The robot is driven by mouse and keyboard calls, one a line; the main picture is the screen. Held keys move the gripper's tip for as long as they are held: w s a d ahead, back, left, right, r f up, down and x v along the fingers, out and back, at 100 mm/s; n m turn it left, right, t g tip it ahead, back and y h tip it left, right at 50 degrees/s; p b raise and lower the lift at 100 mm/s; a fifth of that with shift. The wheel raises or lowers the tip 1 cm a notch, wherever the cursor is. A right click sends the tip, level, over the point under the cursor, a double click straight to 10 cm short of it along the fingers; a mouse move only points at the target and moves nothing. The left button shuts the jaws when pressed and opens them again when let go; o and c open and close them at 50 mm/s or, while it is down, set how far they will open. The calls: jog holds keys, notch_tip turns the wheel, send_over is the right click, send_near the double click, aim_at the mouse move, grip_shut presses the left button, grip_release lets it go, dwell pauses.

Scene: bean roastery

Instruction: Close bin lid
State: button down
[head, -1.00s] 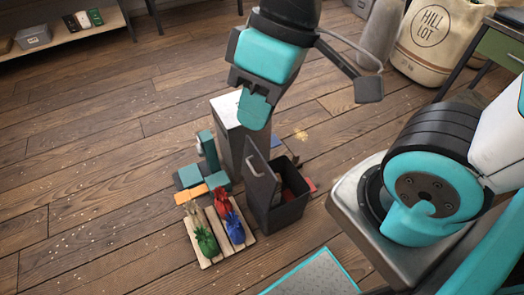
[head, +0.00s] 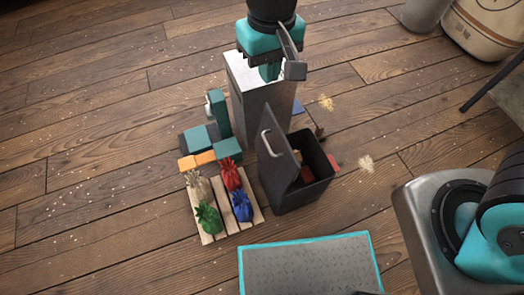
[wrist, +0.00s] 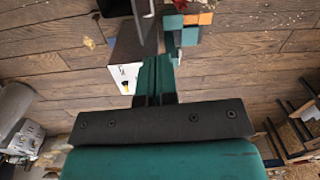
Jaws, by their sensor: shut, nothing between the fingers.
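The dark bin (head: 317,172) stands on the floor in the head view. Its lid (head: 277,156) is open and tilted up along the bin's left side, with a pale handle (head: 266,143) on it. Inside the bin, red and orange-brown items show. My gripper (head: 270,72) is beyond the bin, over or in front of the tall grey cabinet; its fingertips are partly hidden in the head view. In the wrist view my gripper (wrist: 155,68) shows shut and empty, with the lid (wrist: 146,30) and its handle just ahead of the teal fingers. I see no contact with the lid.
A tall grey cabinet (head: 253,110) with a white top stands right behind the bin. A wooden pallet (head: 211,227) with several coloured sacks lies to the left, with teal and orange blocks (head: 200,142) behind it. A teal-edged grey mat (head: 310,268) lies in front. Floor to the right is mostly open.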

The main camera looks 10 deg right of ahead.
jog(key=w+a+f+m+t+h+b, duration=0.1)
jog(key=a+f+b, duration=0.15)
jog(key=f, duration=0.75)
jog(key=a+f+h+b, duration=0.2)
jog(key=a+f, duration=0.2)
jog(key=f, duration=0.6)
jog(key=w+d+b+x, duration=0.1)
jog(key=d+b+x, duration=0.1)
jog(key=x, duration=1)
jog(key=shift+d, duration=0.2)
jog(key=shift+w+r+y, duration=0.1)
jog(key=shift+w+y, duration=0.1)
jog(key=shift+y, duration=0.1)
